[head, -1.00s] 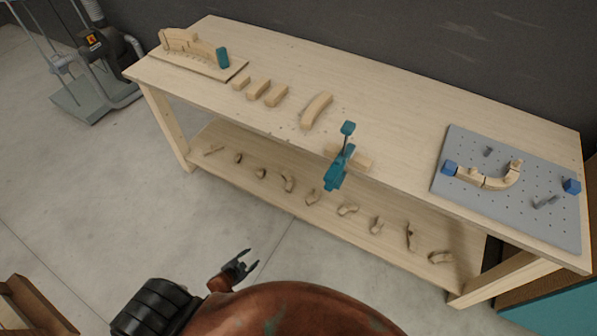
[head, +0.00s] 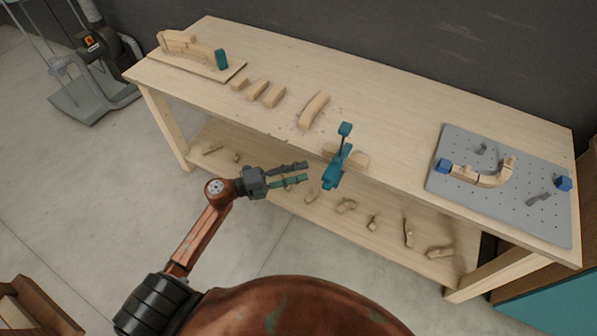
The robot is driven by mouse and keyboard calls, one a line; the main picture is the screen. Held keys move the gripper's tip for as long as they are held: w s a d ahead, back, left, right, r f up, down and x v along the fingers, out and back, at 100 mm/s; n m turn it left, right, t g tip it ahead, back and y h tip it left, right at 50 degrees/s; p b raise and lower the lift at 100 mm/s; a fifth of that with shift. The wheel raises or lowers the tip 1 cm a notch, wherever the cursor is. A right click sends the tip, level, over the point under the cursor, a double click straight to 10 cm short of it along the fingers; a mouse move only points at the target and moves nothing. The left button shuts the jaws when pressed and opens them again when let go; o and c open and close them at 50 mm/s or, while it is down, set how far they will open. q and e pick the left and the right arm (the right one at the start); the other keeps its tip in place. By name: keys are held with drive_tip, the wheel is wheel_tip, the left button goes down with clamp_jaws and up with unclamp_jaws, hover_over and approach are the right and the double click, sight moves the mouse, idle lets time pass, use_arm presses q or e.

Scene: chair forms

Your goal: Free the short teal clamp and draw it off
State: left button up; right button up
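The short teal clamp (head: 338,168) grips the front edge of the workbench near its middle. Its upper end stands above the top and its body hangs over the edge. A light wooden piece (head: 359,158) lies at the clamp on the bench edge; the clamp hides part of it. My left gripper (head: 306,173) is just left of the clamp, in front of the bench edge. Its two fingers point right toward the clamp, apart from each other with nothing visible between them. I cannot tell its exact distance from the clamp. My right gripper is not in view.
The workbench (head: 400,120) carries loose curved wooden pieces (head: 313,110), a wooden form (head: 212,68) at the left and a grey pegboard (head: 500,205) with blue blocks at the right. The lower shelf (head: 385,245) holds several small wooden pieces. Bare floor lies in front.

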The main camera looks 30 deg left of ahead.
sight(331, 164)
use_arm(q)
drive_tip(key=x, duration=1.1)
drive_tip(key=shift+s+r, duration=0.1)
